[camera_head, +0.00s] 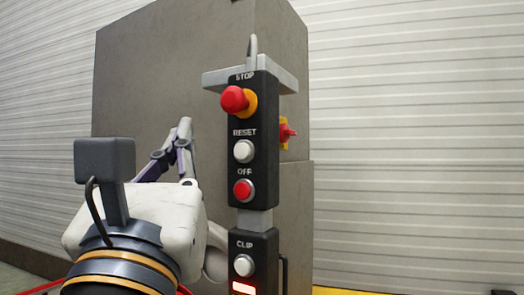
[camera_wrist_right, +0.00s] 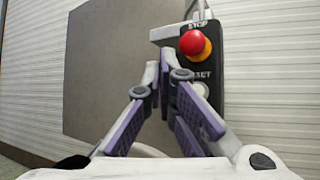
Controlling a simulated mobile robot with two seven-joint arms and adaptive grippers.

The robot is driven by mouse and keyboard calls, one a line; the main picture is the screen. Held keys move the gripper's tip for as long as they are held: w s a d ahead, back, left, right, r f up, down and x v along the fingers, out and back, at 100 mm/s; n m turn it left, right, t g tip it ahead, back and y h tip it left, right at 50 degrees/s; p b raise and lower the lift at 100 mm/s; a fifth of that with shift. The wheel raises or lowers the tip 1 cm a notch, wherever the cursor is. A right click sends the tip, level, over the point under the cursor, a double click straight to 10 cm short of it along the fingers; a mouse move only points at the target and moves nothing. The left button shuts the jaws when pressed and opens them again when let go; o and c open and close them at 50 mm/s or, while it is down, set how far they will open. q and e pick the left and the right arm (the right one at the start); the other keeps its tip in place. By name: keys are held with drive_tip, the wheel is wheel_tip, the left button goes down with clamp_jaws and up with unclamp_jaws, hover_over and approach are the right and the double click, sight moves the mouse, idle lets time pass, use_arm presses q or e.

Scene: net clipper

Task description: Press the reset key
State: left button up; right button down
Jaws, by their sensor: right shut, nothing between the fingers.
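The reset key (camera_head: 243,151) is a round white button under the word RESET on a black control box (camera_head: 262,120). In the right wrist view the reset key (camera_wrist_right: 201,89) shows behind my finger and is partly hidden. My right gripper (camera_head: 185,124) is shut and empty, to the left of the box in the head view and apart from the key there. Its fingertips (camera_wrist_right: 159,70) are together left of the key in the wrist view. How far they are from the key in depth is hard to tell. My left gripper is out of view.
The red stop knob (camera_head: 235,99) with a yellow collar sits above the key. The red off button (camera_head: 243,190) is below it. A lower box holds the white clip button (camera_head: 244,265). A large grey cabinet (camera_head: 160,75) stands behind, with a red-and-yellow switch (camera_head: 287,133) right.

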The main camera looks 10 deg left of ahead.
sight(234, 149)
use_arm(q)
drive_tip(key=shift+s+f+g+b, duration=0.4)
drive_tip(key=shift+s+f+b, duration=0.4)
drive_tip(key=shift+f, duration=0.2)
use_arm(e)
drive_tip(key=shift+w+d, duration=0.5)
drive_tip(key=shift+w, duration=0.9)
drive_tip(key=shift+w+d, duration=0.5)
drive_tip(key=shift+w, duration=0.95)
drive_tip(key=shift+w+d, duration=0.5)
drive_tip(key=shift+w, duration=0.9)
drive_tip(key=shift+w, duration=0.1)
drive_tip(key=shift+w+d, duration=0.15)
drive_tip(key=shift+w, duration=0.15)
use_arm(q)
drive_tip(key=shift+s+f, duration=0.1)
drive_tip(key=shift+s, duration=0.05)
use_arm(e)
drive_tip(key=shift+w+d, duration=0.15)
drive_tip(key=shift+w, duration=0.25)
drive_tip(key=shift+s, duration=0.1)
drive_tip(key=shift+s+a, duration=0.3)
drive_tip(key=shift+s, duration=0.4)
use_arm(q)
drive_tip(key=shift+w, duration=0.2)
use_arm(e)
drive_tip(key=shift+f, duration=0.1)
